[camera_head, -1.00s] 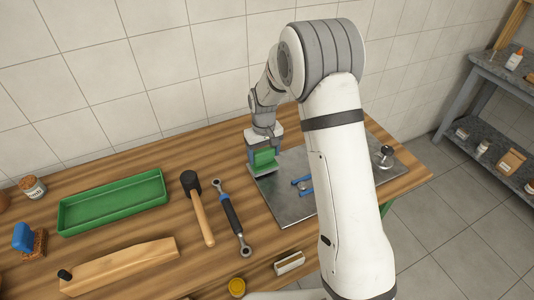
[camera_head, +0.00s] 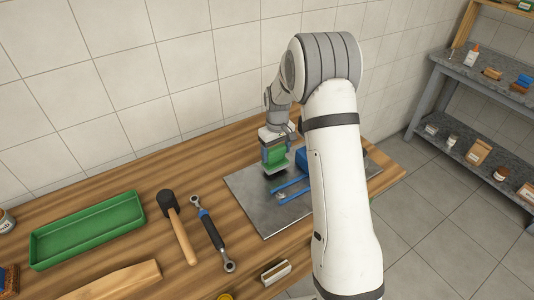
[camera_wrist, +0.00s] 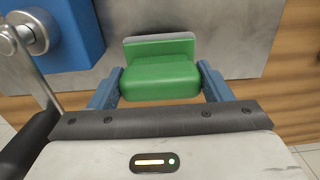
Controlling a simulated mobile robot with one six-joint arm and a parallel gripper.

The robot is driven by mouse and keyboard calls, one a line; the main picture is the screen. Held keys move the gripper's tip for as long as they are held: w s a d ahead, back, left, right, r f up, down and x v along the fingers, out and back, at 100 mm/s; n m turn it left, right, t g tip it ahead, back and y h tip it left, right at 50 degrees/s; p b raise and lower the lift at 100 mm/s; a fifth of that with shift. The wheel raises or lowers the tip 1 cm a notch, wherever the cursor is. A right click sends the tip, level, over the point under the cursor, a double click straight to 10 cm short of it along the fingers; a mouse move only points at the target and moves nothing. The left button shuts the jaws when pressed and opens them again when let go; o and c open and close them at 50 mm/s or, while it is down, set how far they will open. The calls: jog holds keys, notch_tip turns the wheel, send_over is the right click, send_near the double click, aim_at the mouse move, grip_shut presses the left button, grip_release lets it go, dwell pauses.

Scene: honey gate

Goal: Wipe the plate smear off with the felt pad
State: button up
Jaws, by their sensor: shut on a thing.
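My gripper (camera_head: 276,157) is shut on the green felt pad (camera_head: 277,154), with one blue finger at each side of it in the wrist view (camera_wrist: 160,82). The pad's pale grey layer shows along its far edge there. The pad is over the back part of the grey metal plate (camera_head: 262,212), with a dark patch just under it. I cannot tell whether that patch is shadow or smear, or whether the pad touches the plate. My arm hides the plate's right part.
A blue block (camera_wrist: 70,35) with a metal knob stands on the plate close beside the pad; blue handles (camera_head: 292,187) extend near it. A wrench (camera_head: 212,235), mallet (camera_head: 180,228) and green tray (camera_head: 88,230) lie left of the plate. The tiled wall is behind.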

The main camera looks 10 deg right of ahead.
jog(key=shift+f, duration=0.6)
jog(key=shift+f, duration=0.2)
dwell(0.4)
jog(key=s+a, duration=0.1)
jog(key=a, duration=0.3)
jog(key=s+a, duration=0.2)
jog(key=a, duration=0.2)
jog(key=s+a, duration=0.2)
jog(key=a, duration=0.2)
notch_tip(320, 180, up, 2)
jog(key=shift+r, duration=0.1)
dwell(0.4)
dwell(0.4)
